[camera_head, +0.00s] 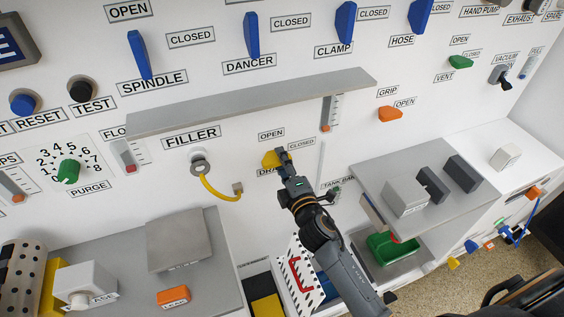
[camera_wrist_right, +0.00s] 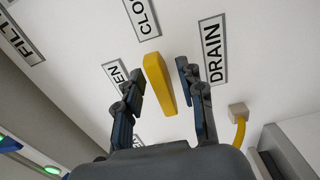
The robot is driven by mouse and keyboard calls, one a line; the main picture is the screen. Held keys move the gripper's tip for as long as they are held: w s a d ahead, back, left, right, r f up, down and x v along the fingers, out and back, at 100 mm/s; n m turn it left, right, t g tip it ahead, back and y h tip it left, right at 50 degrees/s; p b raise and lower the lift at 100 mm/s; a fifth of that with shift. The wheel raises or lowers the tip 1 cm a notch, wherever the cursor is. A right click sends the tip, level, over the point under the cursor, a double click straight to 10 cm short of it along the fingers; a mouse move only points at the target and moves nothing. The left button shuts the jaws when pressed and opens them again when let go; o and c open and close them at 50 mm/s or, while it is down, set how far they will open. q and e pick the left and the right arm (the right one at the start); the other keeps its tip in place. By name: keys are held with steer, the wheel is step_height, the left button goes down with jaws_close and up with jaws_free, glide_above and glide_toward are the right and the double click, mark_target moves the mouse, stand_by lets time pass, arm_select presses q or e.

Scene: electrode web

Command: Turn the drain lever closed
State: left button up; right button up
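The yellow drain lever (camera_head: 270,158) is on the white panel above the partly covered DRAIN label, below the OPEN label (camera_head: 271,134) and left of the CLOSED label (camera_head: 301,144). My right gripper (camera_head: 284,159) is at the lever and covers part of it. In the right wrist view the lever (camera_wrist_right: 160,85) lies between the two dark fingers, one on each side. Small gaps show between the lever and both fingers, so the gripper is open. I cannot tell which label the lever points to. My left gripper is not in view.
A yellow hose (camera_head: 210,190) hangs from the FILLER port left of the lever. A long grey ledge (camera_head: 250,100) juts out above. A grey shelf with blocks (camera_head: 440,215) stands right of my arm. A tank drain fitting (camera_head: 331,194) is below right.

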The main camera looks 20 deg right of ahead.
steer(key=shift+s, duration=0.1)
steer(key=s, duration=1.2)
steer(key=shift+d, duration=0.2)
steer(key=shift+w+f, duration=0.1)
